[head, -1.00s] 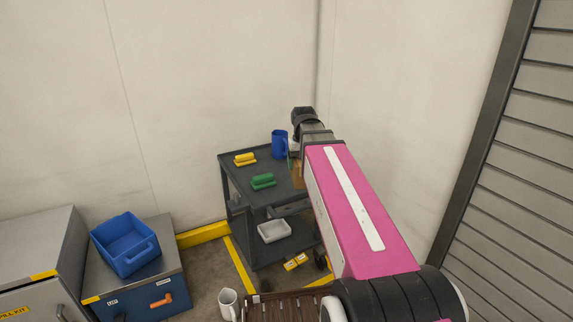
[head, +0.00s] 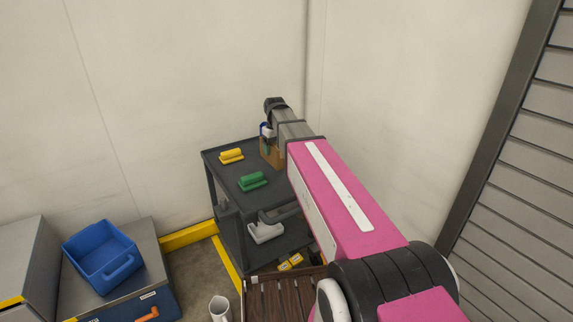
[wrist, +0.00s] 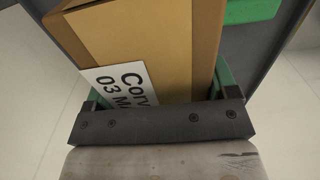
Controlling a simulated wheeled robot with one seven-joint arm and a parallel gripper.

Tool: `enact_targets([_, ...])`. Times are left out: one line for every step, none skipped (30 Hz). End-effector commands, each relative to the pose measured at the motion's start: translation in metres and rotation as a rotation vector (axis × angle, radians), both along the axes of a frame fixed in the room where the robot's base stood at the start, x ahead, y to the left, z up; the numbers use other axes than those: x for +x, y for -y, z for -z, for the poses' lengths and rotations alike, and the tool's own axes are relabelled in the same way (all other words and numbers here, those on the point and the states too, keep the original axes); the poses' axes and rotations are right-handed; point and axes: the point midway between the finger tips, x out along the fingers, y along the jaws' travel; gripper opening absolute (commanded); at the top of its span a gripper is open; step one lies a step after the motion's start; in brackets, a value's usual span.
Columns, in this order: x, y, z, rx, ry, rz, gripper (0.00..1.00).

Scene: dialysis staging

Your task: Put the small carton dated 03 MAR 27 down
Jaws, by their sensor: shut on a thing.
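The small carton (wrist: 155,50) is brown with a tan band. Its white label (wrist: 122,88) reads "Corv" and "03 MA" before the gripper cuts it off. My gripper (wrist: 158,95) is shut on the carton, with green-padded fingers on both sides of it. In the head view the carton (head: 271,153) shows below my wrist, over the far right part of the grey cart's top (head: 222,172). I cannot tell whether its underside touches the cart.
A yellow-handled item (head: 231,156) and a green one (head: 252,181) lie on the cart top, left of the carton. A light grey item (head: 265,232) is on the lower shelf. A blue bin (head: 103,258) stands on a cabinet at left. Walls close in behind and right.

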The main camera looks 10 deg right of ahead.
Motion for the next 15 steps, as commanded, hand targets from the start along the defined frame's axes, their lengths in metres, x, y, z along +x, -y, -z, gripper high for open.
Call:
enact_targets([0.0,0.012,0.006,0.0,0.0,0.004,0.45])
enact_targets([0.0,0.018,0.01,0.0,0.0,0.003,0.45])
enact_targets([0.0,0.026,0.015,0.0,0.0,0.003,0.45])
enact_targets([0.0,0.032,0.019,0.0,-0.001,0.004,0.45])
enact_targets([0.0,0.037,0.022,0.0,-0.001,0.004,0.45])
enact_targets([0.0,0.044,0.026,0.0,-0.001,0.003,0.45])
enact_targets([0.0,0.049,0.029,0.0,0.0,0.003,0.45])
enact_targets([0.001,0.054,0.031,0.0,0.0,0.004,0.45])
enact_targets([0.001,0.059,0.035,0.0,0.001,0.004,0.45])
enact_targets([0.001,0.062,0.037,0.0,0.001,0.003,0.45])
enact_targets([0.001,0.065,0.039,0.0,0.001,0.002,0.45])
enact_targets([0.001,0.068,0.04,0.0,0.0,0.001,0.45])
enact_targets([0.001,0.07,0.041,0.0,0.0,0.001,0.45])
enact_targets([0.001,0.071,0.042,0.0,0.0,0.001,0.45])
enact_targets([0.001,0.072,0.043,0.0,0.001,0.001,0.45])
